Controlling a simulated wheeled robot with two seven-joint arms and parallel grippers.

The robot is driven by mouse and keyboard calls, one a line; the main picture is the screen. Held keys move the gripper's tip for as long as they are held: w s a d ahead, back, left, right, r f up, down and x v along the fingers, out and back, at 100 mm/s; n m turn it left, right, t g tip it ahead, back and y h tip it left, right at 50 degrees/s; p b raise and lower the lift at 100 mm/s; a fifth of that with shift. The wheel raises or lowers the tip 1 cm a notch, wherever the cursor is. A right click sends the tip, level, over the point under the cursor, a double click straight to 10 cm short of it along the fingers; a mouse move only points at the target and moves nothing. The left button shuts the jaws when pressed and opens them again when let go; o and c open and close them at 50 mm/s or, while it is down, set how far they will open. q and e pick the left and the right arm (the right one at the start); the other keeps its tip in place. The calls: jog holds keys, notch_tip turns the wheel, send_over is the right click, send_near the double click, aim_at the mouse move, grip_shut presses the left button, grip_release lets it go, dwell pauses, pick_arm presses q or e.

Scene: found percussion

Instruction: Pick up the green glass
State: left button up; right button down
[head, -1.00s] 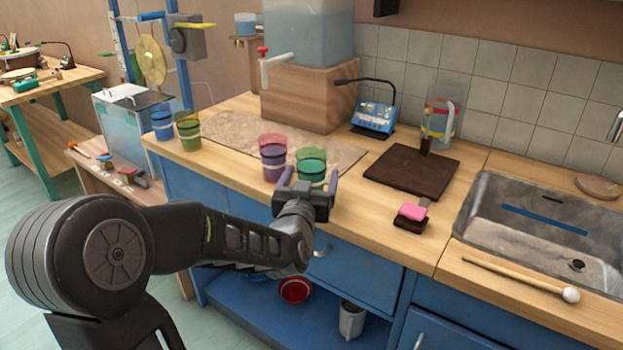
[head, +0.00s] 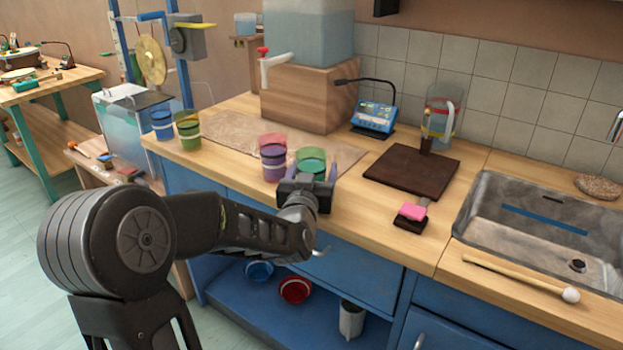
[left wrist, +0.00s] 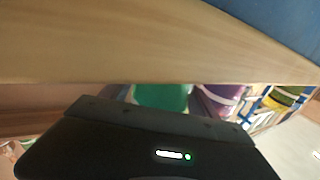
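The green glass (head: 311,156), with a darker green lower part, stands upright on the wooden counter in the head view. My left gripper (head: 312,176) is at counter height on its near side, with the fingers pointing at it. The right finger shows beside the glass with a small gap; the left finger is mostly hidden between it and the purple glass. The gripper looks open. Its body hides the bottom of the glass. My right gripper is not in view.
A pink and purple glass (head: 273,160) stands close to the left of the green glass. Blue (head: 162,126) and olive-green (head: 188,132) glasses stand at the counter's left end. A dark board (head: 411,170) and a pink-topped block (head: 412,215) lie to the right, before the sink (head: 540,235).

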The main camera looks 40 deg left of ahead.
pick_arm(q)
grip_shut()
dwell(0.6)
jog(key=shift+r, duration=0.3)
jog(key=shift+r+p, duration=1.2)
jog(key=shift+r, duration=3.55)
